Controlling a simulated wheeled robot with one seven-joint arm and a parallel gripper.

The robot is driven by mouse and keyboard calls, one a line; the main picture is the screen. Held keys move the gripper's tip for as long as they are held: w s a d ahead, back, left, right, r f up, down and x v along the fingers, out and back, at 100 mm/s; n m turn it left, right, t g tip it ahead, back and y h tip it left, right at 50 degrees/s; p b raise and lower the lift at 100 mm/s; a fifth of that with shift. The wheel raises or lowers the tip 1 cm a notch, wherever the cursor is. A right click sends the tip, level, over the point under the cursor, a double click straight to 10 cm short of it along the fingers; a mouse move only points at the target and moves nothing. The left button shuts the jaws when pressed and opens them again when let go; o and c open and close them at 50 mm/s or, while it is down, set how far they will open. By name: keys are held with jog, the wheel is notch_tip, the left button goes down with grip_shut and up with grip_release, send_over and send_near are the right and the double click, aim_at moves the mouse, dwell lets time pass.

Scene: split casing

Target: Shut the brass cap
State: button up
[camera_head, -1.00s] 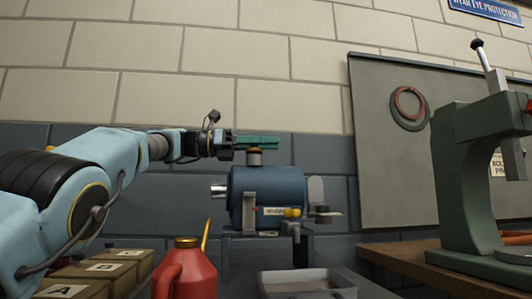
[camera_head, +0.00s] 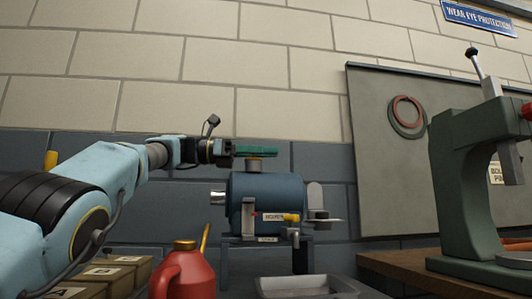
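A blue cylindrical casing (camera_head: 268,193) stands on a grey stand, with a short grey neck (camera_head: 255,167) on top. A thin strip of the brass cap (camera_head: 262,156) shows at the top of the neck. My gripper (camera_head: 257,151) reaches in from the left. Its green fingers lie level, right at the cap and hide most of it. I see the fingers from the side, so the gap between them and any grip on the cap cannot be made out.
A red oil can (camera_head: 185,275) with a brass spout stands in front, left of a grey tray (camera_head: 305,285). Lettered boxes (camera_head: 115,272) sit at lower left. A yellow-handled valve (camera_head: 291,218) is on the casing's front. A green press (camera_head: 465,190) stands at right.

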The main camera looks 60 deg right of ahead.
jog(key=o, duration=0.3)
jog(key=v, duration=1)
jog(key=shift+w+a+p, duration=0.2)
jog(key=shift+w+p, duration=0.1)
jog(key=shift+w, duration=0.05)
